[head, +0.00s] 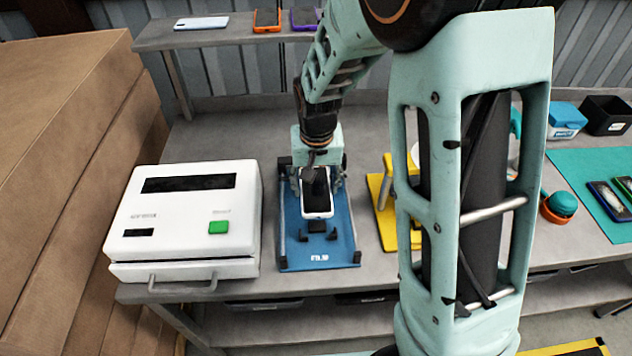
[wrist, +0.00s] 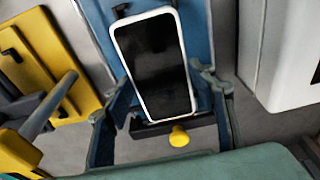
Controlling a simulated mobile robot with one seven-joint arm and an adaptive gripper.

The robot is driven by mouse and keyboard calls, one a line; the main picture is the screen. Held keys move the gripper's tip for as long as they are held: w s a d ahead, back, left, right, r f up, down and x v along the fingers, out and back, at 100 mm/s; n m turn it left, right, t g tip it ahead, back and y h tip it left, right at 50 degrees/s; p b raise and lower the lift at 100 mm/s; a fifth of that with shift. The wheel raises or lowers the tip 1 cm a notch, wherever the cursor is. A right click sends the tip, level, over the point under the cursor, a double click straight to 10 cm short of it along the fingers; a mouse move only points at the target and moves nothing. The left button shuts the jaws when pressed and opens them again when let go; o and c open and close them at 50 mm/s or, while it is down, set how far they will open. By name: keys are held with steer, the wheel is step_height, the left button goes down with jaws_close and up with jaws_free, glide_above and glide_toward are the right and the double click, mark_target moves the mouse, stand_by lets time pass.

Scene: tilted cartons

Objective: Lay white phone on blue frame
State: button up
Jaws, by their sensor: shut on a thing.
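The white phone (head: 317,203) has a white rim and a dark screen facing up. It is over the blue frame (head: 318,252), its near end close to small black stops. I cannot tell if it rests fully on the frame. My gripper (head: 318,176) is shut on the phone, with fingers at its two long sides. In the wrist view, the phone (wrist: 155,65) lies between my gripper's fingers (wrist: 168,118), with the blue frame (wrist: 200,38) behind it. A yellow knob (wrist: 179,136) shows by the phone's lower end.
A white machine (head: 185,220) with a green button stands left of the blue frame. A yellow frame (head: 384,215) stands to the right, partly behind my arm. Phones lie on the back shelf (head: 228,38). A teal mat (head: 590,180) with phones lies far right.

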steer(key=shift+f+b, duration=2.3)
steer(key=shift+f, duration=1.15)
steer(key=shift+f, duration=0.2)
steer(key=o, duration=1.4)
steer(key=shift+r, duration=0.1)
steer(key=r, duration=0.4)
steer(key=s+r, duration=0.1)
steer(key=r, duration=0.6)
steer(key=shift+s+r, duration=0.4)
steer(key=shift+r, duration=0.1)
